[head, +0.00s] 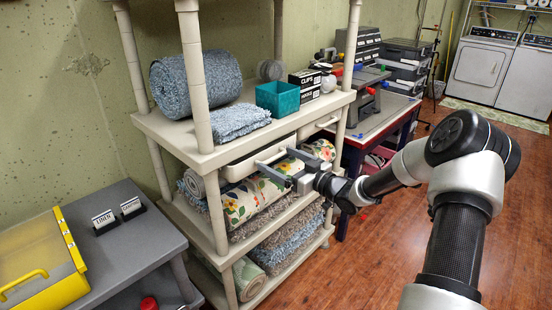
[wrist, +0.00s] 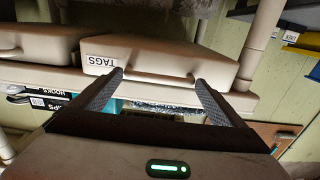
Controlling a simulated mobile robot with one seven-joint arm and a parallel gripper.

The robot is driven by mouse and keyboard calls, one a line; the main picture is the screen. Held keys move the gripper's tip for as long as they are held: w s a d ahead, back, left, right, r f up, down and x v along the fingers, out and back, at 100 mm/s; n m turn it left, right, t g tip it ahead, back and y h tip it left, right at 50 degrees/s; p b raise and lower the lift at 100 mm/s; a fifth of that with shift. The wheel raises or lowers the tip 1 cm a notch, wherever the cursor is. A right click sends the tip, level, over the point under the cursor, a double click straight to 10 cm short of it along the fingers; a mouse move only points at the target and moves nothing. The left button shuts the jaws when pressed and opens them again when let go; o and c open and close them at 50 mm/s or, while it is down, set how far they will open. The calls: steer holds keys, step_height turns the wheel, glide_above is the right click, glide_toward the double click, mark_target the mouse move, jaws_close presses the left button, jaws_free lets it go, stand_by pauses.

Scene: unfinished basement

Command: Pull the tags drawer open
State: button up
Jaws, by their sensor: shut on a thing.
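The tags drawer (head: 240,168) is a cream drawer hung under the top board of the beige shelf rack. In the head view its front appears to stand a little out from the board's edge; how far is hard to tell. In the wrist view the drawer (wrist: 150,58) appears upside down with its TAGS label and a bar handle (wrist: 158,77). My gripper (head: 274,158) is at the drawer front, its two fingers at the ends of the handle in the wrist view (wrist: 160,82). It is shut on the handle, which the fingers partly hide in the head view.
A second drawer (head: 320,122) sits to the right. A teal bin (head: 278,98), a blue rug roll (head: 182,85) and boxes stand on the top board. Rolled rugs fill the shelf below. A grey table (head: 130,240) with a yellow bin is at left. Wooden floor (head: 370,260) is clear at front.

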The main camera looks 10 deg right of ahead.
steer(key=p+v, duration=0.2)
steer(key=v, duration=1.5)
steer(key=shift+s+d, duration=0.2)
steer(key=shift+s, duration=0.1)
steer(key=o, duration=1.2)
steer(key=shift+c, duration=0.2)
steer(key=p+v, duration=0.1)
steer(key=v, duration=1.6)
steer(key=shift+s, duration=0.2)
steer(key=shift+d+r, duration=0.1)
